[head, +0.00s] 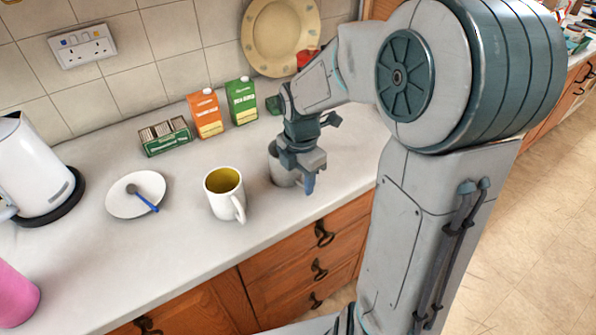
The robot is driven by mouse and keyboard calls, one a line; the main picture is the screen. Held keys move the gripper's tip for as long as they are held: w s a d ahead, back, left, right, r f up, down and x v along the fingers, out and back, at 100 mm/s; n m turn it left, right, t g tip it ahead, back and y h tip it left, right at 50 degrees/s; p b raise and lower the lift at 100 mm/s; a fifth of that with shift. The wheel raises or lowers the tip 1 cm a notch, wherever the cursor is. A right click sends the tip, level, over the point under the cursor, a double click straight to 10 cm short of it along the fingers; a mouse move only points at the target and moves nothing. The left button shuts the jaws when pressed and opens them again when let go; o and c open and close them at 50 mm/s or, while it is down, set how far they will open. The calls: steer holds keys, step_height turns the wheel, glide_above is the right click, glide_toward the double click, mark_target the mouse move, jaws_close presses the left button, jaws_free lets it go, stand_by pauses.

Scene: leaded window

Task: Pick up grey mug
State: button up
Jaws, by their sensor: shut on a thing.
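The grey mug (280,176) stands upright on the white counter, partly hidden behind my gripper. My gripper (305,180) points down over the mug and is shut on it, at its right side. The mug's handle and much of its rim are hidden by the gripper. I cannot tell whether the mug's base touches the counter.
A white mug (226,203), yellow inside, stands just left. Further left are a saucer (122,202) with a spoon and a kettle (30,170). Behind stand an orange carton (206,116), a green carton (242,103), a tea box (166,138) and a plate (270,28).

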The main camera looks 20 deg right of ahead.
steer(key=shift+r, duration=0.1)
steer(key=shift+r, duration=1.05)
steer(key=shift+w+r, duration=0.1)
steer(key=shift+r, duration=0.85)
steer(key=s+d+r, duration=0.6)
steer(key=s+d, duration=0.2)
steer(key=shift+d+r, duration=0.25)
steer(key=shift+r, duration=0.15)
stand_by(1.6)
